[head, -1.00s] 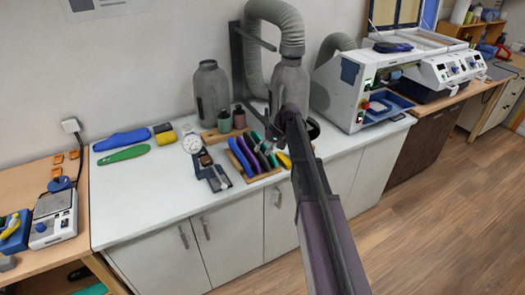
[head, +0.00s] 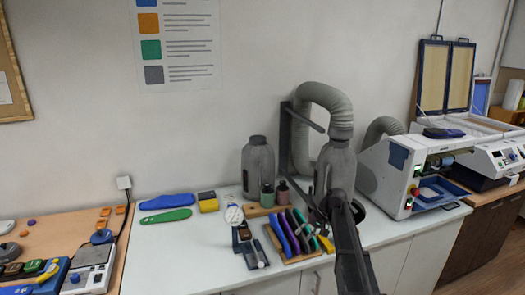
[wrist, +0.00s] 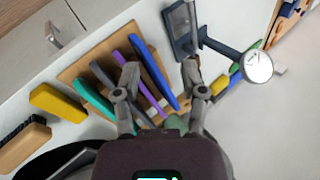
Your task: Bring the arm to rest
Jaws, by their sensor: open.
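My gripper (wrist: 160,72) is open and empty in the wrist view, with its two fingers apart above the wooden rack (wrist: 72,78) of upright coloured insoles. A blue insole (wrist: 153,72) and a purple one (wrist: 150,98) show between or near the fingers. In the head view my dark arm rises from the bottom edge to my gripper (head: 322,212), just right of the rack (head: 290,258) on the white bench (head: 185,250). The fingers are small there and partly hidden by my arm. I cannot tell whether they touch anything.
A dial gauge (head: 233,215) stands left of the rack. Blue (head: 166,201) and green (head: 166,215) insoles lie farther left. A white machine (head: 392,170) is at right. The bench's front left is clear.

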